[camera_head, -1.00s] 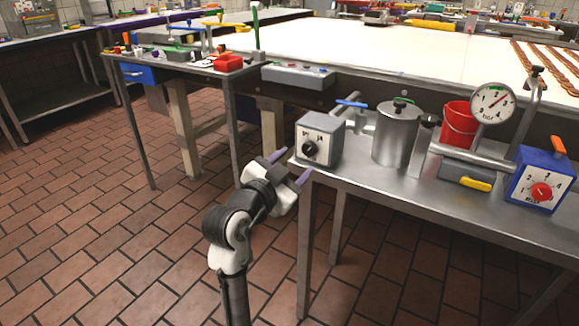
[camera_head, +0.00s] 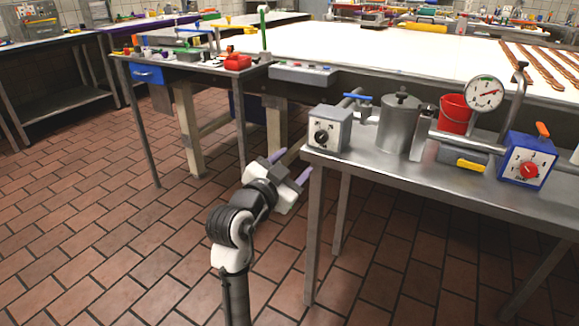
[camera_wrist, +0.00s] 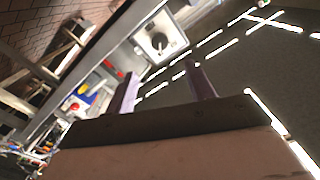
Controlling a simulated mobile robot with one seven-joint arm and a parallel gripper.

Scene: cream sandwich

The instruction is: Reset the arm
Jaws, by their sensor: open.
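My gripper (camera_head: 290,168) is open and empty in the head view, at the left front corner of the near metal table (camera_head: 390,165). Its two purple fingers are spread apart and point up and to the right. In the wrist view, my gripper (camera_wrist: 160,88) shows both fingers apart with nothing between them. The grey box with a black knob (camera_head: 328,130) stands on the table corner just beyond the fingers; it also shows in the wrist view (camera_wrist: 160,42).
A metal pot (camera_head: 400,125), a red bucket (camera_head: 455,115), a round gauge (camera_head: 485,93) and a blue box with a red knob (camera_head: 527,160) stand on the near table. A cluttered side table (camera_head: 160,63) is at the back left. Open tiled floor (camera_head: 90,220) lies left.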

